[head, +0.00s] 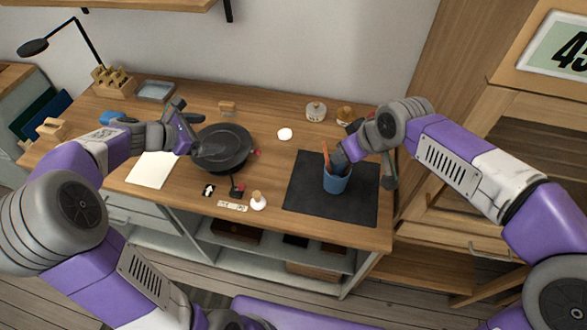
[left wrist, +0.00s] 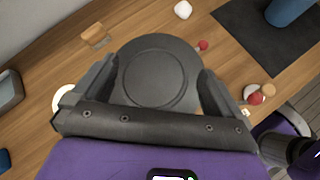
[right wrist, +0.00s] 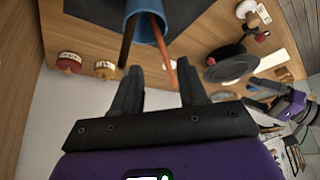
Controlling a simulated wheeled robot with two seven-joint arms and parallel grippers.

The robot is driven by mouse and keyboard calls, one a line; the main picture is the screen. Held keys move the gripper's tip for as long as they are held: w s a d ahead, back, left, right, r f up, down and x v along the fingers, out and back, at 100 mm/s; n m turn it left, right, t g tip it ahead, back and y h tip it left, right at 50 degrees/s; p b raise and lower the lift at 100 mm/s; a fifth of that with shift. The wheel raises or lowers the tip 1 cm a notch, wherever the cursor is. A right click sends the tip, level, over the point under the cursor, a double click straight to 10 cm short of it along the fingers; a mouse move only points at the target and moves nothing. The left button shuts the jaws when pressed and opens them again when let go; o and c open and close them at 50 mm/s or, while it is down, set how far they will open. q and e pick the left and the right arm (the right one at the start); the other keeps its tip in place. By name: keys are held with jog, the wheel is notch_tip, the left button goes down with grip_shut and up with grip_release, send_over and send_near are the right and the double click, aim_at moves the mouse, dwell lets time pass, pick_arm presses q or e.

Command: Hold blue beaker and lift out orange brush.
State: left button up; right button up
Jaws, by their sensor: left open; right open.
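The blue beaker (head: 337,183) stands upright on the dark mat (head: 302,205) at the right of the desk. The orange brush (head: 325,152) leans out of its mouth, with a dark stick beside it. In the right wrist view the beaker (right wrist: 147,28) is beyond my fingertips and the orange brush (right wrist: 164,48) reaches towards the right finger. My left gripper (left wrist: 157,70) is open and empty by the dark pan (left wrist: 155,80), well left of the beaker (left wrist: 287,10).
A white sheet (head: 152,170) lies at the left of the pan. The mat around the beaker is otherwise clear.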

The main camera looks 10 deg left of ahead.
aim_at(326, 172)
pick_arm(q)
jog(key=d+f+m+g+h, duration=0.1)
jog(key=d+f+h, duration=0.1)
jog(key=d, duration=0.8)
jog(key=d+f+m+g+h, duration=0.1)
jog(key=d+f+h, duration=0.1)
jog(key=d, duration=0.8)
jog(key=d+f+m+g+h, duration=0.1)
jog(key=d+f+h, duration=0.1)
jog(key=d, duration=0.7)
jog(key=shift+s+d+f+m+h, duration=0.3)
jog(key=shift+d+f+h, duration=0.1)
jog(key=shift+h, duration=0.1)
jog(key=shift+x, duration=3.6)
jog(key=shift+a, duration=0.1)
jog(key=shift+c, duration=0.3)
jog(key=c, duration=1.1)
jog(key=shift+o, duration=0.2)
jog(key=o, duration=1.1)
